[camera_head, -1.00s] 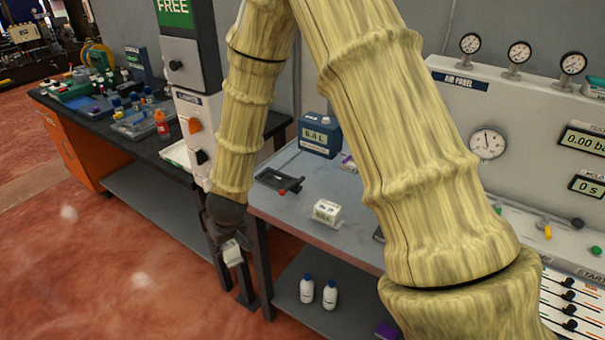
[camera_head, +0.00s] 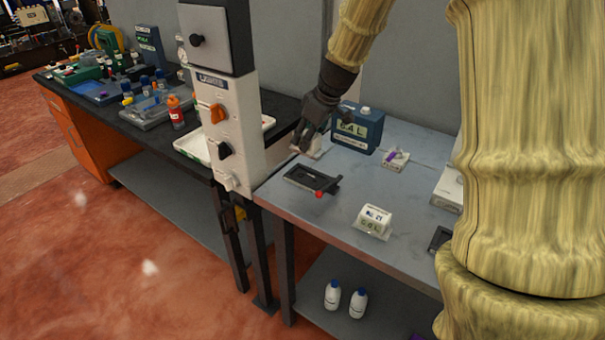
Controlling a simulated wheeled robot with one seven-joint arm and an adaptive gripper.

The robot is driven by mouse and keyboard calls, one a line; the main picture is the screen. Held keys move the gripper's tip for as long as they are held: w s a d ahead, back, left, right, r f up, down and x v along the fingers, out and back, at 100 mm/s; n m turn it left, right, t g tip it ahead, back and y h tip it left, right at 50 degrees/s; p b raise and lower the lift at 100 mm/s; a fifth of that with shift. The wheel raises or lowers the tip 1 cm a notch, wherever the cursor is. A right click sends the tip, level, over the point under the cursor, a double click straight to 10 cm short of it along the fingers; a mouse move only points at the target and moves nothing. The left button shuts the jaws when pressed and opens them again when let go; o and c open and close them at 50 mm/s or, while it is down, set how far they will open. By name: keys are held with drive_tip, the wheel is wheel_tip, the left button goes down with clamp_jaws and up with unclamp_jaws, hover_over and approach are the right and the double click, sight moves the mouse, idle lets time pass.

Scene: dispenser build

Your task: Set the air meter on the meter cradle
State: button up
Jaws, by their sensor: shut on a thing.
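My gripper (camera_head: 309,137) is shut on a small pale block, which I take to be the air meter (camera_head: 314,148). The fingers hide most of the block. It is at the back left of the grey table, just left of the blue box; I cannot tell whether it touches the tabletop. A flat black holder with a red knob, which looks like the meter cradle (camera_head: 305,180), lies on the table nearer the camera than my gripper. The cradle looks empty and stands apart from the held block.
A blue box (camera_head: 357,133) stands close right of my gripper. A white labelled block (camera_head: 374,222) and a small white and purple box (camera_head: 396,159) are on the grey table (camera_head: 330,222). A tall white dispenser column (camera_head: 228,140) rises to the left.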

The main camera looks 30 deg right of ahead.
sight(308, 153)
wheel_tip(308, 153, down, 6)
drive_tip(key=shift+d+r+p, duration=0.15)
drive_tip(key=shift+r+p, duration=0.05)
drive_tip(key=shift+p, duration=0.25)
drive_tip(key=shift+s+f, duration=0.1)
drive_tip(key=shift+f, duration=0.65)
wheel_tip(308, 153, down, 3)
drive_tip(key=shift+r+p, duration=0.2)
drive_tip(key=shift+p, duration=0.1)
drive_tip(key=shift+r, duration=0.1)
drive_tip(key=o, duration=1.2)
